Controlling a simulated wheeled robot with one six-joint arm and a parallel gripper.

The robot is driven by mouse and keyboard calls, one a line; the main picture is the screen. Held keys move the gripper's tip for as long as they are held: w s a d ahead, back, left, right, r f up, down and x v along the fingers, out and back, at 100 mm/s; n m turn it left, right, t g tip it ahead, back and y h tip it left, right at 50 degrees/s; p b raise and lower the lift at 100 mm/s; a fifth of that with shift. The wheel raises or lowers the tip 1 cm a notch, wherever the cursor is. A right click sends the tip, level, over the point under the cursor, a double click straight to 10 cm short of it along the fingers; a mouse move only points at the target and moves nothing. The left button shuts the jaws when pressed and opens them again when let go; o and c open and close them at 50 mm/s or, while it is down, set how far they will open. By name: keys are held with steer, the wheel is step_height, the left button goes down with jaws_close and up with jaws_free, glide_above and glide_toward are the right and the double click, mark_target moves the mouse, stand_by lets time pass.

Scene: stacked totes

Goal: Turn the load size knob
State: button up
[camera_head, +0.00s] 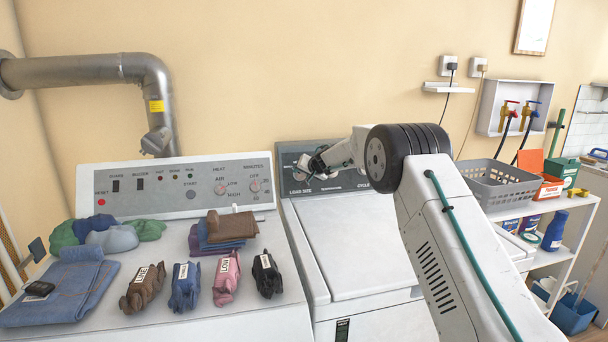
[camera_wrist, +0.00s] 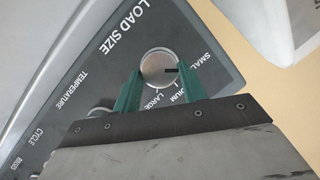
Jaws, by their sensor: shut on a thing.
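The load size knob (camera_wrist: 158,66) is a round silver dial on the washer's dark control panel (camera_wrist: 104,57), under the printed words LOAD SIZE. Its dark pointer mark faces the right side of the wrist view, between the SMALL and MEDIUM labels. My gripper (camera_wrist: 160,82) has green fingers, one on each side of the knob, shut on it. In the head view my gripper (camera_head: 316,164) reaches the left part of the washer panel (camera_head: 290,157), and it hides most of the knob there.
A second knob (camera_wrist: 98,112) sits close to the left finger. The white washer lid (camera_head: 355,240) lies below the panel. A dryer panel (camera_head: 130,189) stands at left, with folded clothes (camera_head: 62,290) and several labelled bundles on its top. A grey basket (camera_head: 505,190) stands at right.

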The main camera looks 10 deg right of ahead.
steer(key=shift+a+f, duration=0.1)
stand_by(0.5)
steer(key=o, duration=1)
steer(key=shift+c, duration=0.2)
steer(key=v, duration=0.8)
